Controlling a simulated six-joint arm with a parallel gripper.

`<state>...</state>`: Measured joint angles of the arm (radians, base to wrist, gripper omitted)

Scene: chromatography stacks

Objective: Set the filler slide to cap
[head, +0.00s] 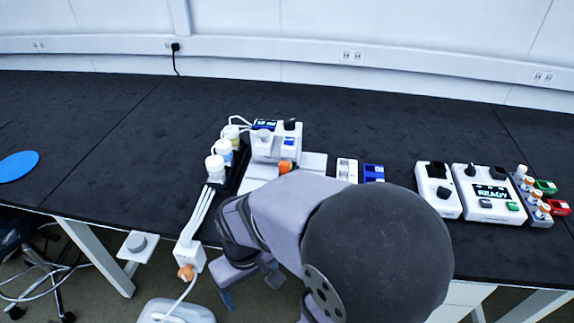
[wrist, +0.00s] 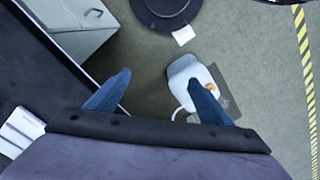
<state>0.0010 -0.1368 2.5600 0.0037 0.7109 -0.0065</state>
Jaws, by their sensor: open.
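A white filler-like machine (head: 272,150) stands at the middle of the bench in the head view, with small blue displays and a black knob on top. An orange part (head: 286,167) shows at its front, and a pale base extends to both sides. I cannot make out which part is the slide or its setting, and my arm hides some of the front. My gripper (wrist: 160,78) is open and empty, its two blue fingers apart over the floor in the wrist view. In the head view it hangs near the bench's front edge, below and left of the machine.
Capped bottles (head: 215,167) stand left of the machine, with pale tubes running to a white box (head: 190,258) at the bench edge. Right are blue and white racks, a device reading READY (head: 490,191) and several vials. The back bench is clear. A white jug (wrist: 190,80) stands below.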

